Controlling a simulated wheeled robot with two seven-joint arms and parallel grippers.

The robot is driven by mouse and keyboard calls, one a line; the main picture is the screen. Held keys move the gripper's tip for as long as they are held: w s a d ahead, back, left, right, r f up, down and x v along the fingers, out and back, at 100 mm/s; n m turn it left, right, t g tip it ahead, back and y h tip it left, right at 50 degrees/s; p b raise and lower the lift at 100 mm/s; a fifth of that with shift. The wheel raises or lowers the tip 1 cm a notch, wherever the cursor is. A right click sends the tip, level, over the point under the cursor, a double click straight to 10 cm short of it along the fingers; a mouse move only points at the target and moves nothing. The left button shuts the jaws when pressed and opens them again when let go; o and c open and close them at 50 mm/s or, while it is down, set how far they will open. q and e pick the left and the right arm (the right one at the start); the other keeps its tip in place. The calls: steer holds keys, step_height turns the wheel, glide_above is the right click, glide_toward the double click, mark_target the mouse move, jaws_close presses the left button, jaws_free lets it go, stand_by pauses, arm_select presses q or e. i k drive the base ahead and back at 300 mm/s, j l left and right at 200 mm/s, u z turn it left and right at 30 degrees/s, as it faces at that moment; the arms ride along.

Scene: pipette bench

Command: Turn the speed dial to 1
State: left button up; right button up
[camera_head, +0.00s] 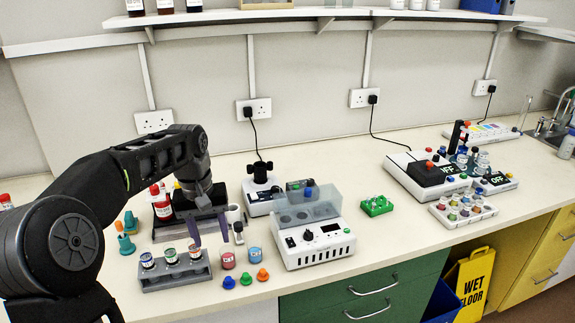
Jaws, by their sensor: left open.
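A white instrument (318,245) with a clear lid stands at front centre. Its front panel has a small black knob (308,235), a dark display and several buttons. I cannot read the knob's setting or marks. Another white device with a black top (262,175) stands behind it, partly hidden; whether it carries a dial cannot be told. My left gripper (209,232) points down, open and empty, left of the front instrument and apart from it, just behind the front tube rack. My right gripper is out of view.
A grey rack (175,272) of capped vials stands below my left gripper. Pink (228,260) and blue (255,258) pots and small coloured caps (246,278) stand beside it. A green rack (376,206) and another device (425,180) are to the right. Bench between them is clear.

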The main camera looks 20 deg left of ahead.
mark_target(275, 189)
steer(key=i, duration=1.15)
